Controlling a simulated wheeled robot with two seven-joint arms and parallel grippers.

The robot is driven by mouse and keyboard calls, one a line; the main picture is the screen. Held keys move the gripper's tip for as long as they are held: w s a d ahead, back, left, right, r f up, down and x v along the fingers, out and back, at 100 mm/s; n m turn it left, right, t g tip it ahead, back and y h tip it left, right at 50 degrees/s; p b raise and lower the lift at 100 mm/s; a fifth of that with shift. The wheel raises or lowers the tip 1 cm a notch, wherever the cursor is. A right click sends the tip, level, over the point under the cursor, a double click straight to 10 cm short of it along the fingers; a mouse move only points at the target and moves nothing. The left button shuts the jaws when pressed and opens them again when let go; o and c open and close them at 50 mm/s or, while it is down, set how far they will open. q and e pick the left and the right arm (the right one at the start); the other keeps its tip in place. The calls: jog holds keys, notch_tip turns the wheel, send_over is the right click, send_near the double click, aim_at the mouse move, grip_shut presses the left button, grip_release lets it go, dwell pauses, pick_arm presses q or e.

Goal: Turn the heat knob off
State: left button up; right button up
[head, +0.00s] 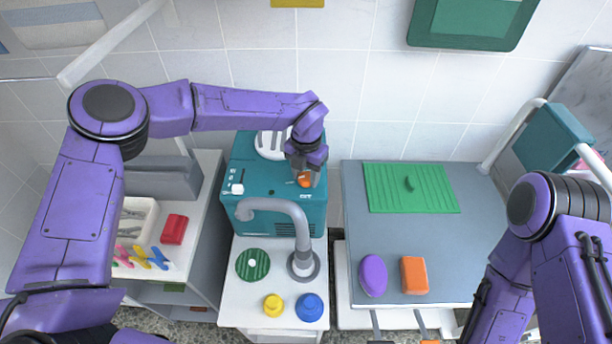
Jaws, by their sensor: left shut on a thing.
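A teal heater box (262,205) stands against the tiled wall in the middle of the head view. Its top carries a white round vent, a small white switch (237,188) at the left and an orange knob (304,181) at the right. My left gripper (303,176) points down over the right part of the box and is shut on the orange knob. The gripper hides part of the knob, so its exact turn cannot be read. My right arm comes in at the right, and its gripper is out of view.
A grey curved pipe (300,225) rises in front of the box. Yellow (273,305) and blue (309,307) round items stand near it. A grey table (470,235) at the right holds a green mat (400,188), a purple oval brush (373,275) and an orange block (414,275).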

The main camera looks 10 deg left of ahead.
aim_at(306, 176)
pick_arm(q)
jog(key=n+b, duration=0.1)
jog(key=n, duration=0.1)
jog(key=n+b, duration=0.1)
jog(key=n, duration=0.1)
jog(key=shift+f+n+b, duration=0.2)
jog(key=shift+n+b, duration=0.1)
jog(key=shift+b, duration=0.05)
jog(key=n+b, duration=0.2)
jog(key=n, duration=0.1)
jog(key=shift+n+b, duration=0.3)
jog(key=n+b, duration=0.3)
jog(key=n, duration=0.1)
jog(key=shift+r+n+b, duration=0.2)
jog(key=shift+n+b, duration=0.8)
jog(key=shift+n, duration=0.3)
jog(key=o, duration=1.1)
jog(key=shift+c, duration=0.2)
notch_tip(306, 176, up, 11)
jog(key=shift+f+b, duration=0.2)
jog(key=shift+b, duration=0.15)
